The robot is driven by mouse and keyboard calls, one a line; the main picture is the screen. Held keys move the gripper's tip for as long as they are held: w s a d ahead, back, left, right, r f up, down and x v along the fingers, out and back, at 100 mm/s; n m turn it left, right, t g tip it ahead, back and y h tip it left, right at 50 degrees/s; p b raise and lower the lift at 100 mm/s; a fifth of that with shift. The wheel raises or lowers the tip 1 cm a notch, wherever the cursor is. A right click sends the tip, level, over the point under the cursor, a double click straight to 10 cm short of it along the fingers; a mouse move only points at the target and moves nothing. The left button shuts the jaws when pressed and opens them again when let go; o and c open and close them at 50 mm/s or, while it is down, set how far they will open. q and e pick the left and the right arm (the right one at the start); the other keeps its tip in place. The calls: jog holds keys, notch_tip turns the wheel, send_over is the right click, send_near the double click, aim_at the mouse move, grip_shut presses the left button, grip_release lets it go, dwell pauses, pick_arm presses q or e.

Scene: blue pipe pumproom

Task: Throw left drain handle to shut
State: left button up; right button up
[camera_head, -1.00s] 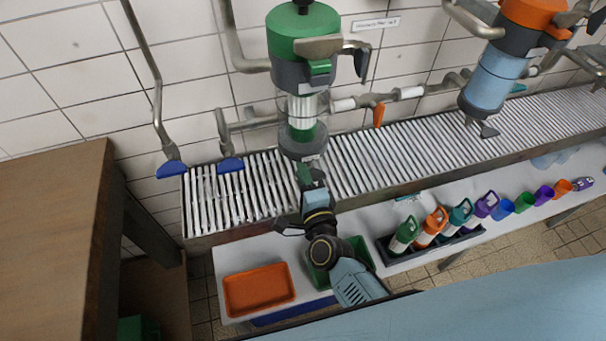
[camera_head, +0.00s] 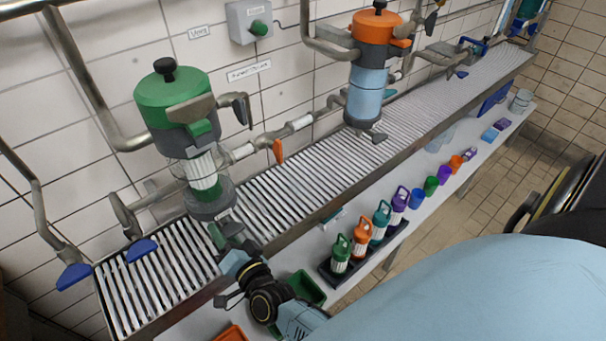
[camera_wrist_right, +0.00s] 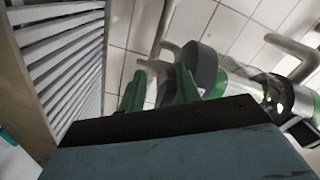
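The left unit (camera_head: 178,100) has a green top and a clear, white-and-green lower cylinder on a dark base (camera_head: 210,200). A small dark grey piece (camera_head: 233,229) under this base looks like the left drain handle, mostly hidden by my right gripper (camera_head: 222,236). In the right wrist view, the green fingers of this gripper (camera_wrist_right: 160,90) stand apart, below and beside the dark base (camera_wrist_right: 203,66). Grey metal shows between and behind them; contact cannot be told. The right unit, with an orange top (camera_head: 376,27), has a similar dark drain handle (camera_head: 376,136). My left gripper is out of view.
A slatted metal grating (camera_head: 290,185) runs under the units. Below are a green tray (camera_head: 307,288), a dark rack of bottles (camera_head: 340,268) and several coloured cups (camera_head: 431,186).

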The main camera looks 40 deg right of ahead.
jog(key=n, duration=0.3)
jog(key=f+n+b, duration=0.1)
jog(key=n, duration=0.1)
jog(key=shift+d, duration=0.35)
jog(key=n, duration=0.2)
jog(key=n+b, duration=0.1)
jog(key=n, duration=0.1)
jog(key=d+n+b, duration=0.1)
jog(key=n, duration=0.1)
jog(key=shift+f, duration=0.3)
jog(key=s+p, duration=0.1)
jog(key=s, duration=1.2)
jog(key=s+f+n+g, duration=0.1)
jog(key=s+f+g, duration=0.2)
jog(key=f, duration=0.5)
jog(key=s+d+f+n+g+y+p, duration=0.1)
jog(key=s+f+g, duration=0.2)
jog(key=s+f, duration=0.2)
jog(key=s+f+g+p, duration=0.1)
jog(key=s+f+g, duration=0.2)
jog(key=f, duration=0.9)
jog(key=shift+s+d+n+g+y, duration=0.2)
jog(key=shift+s+n+g+y, duration=0.15)
jog(key=shift+s, duration=0.3)
